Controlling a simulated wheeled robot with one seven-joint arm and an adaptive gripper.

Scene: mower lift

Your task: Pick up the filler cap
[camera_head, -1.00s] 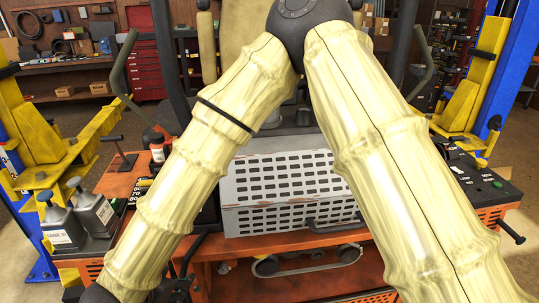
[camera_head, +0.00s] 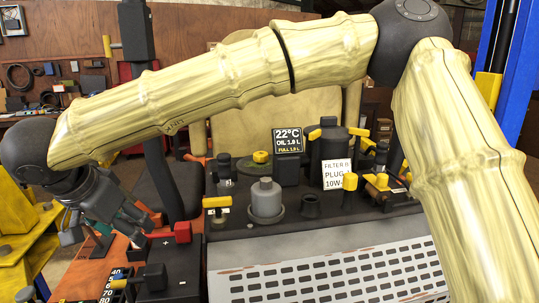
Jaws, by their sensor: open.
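No part is labelled as the filler cap. A small yellow round cap (camera_head: 261,157) sits on a dark base on the engine deck, left of the small display. A grey stepped cylinder with a knob top (camera_head: 266,198) stands in front of it; I cannot tell for sure which is the filler cap. My gripper (camera_head: 148,229) is at the left, pointing down and right, open and apart from both. Its fingers are small and partly dark against the background.
A display (camera_head: 289,141) reads 22°C, oil 1.0 L, full 1.5 L. A black filter canister (camera_head: 330,147) with a white label and several yellow-handled parts stand right of it. A red block (camera_head: 183,232) and black battery-like box (camera_head: 168,262) lie near my gripper. A perforated grey panel (camera_head: 330,270) fronts the deck.

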